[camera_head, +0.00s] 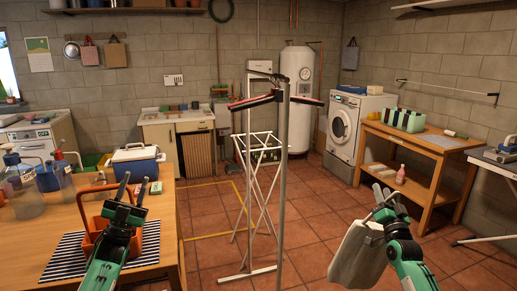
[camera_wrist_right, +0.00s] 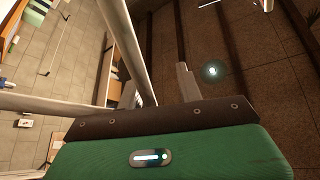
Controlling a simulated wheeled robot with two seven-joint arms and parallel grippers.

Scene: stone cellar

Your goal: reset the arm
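My left gripper (camera_head: 134,184) is over the left table, its two dark fingers pointing up and apart with nothing seen between them. It is in front of an orange carrier (camera_head: 93,222), partly hiding it. My right gripper (camera_head: 384,196) is raised above the floor at the lower right. A pale grey, bag-like thing (camera_head: 354,255) hangs right beside it; I cannot tell whether the fingers are shut on it.
A metal stand (camera_head: 283,190) and a white drying rack (camera_head: 257,170) stand mid-floor. A wooden bench (camera_head: 425,160) is at right.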

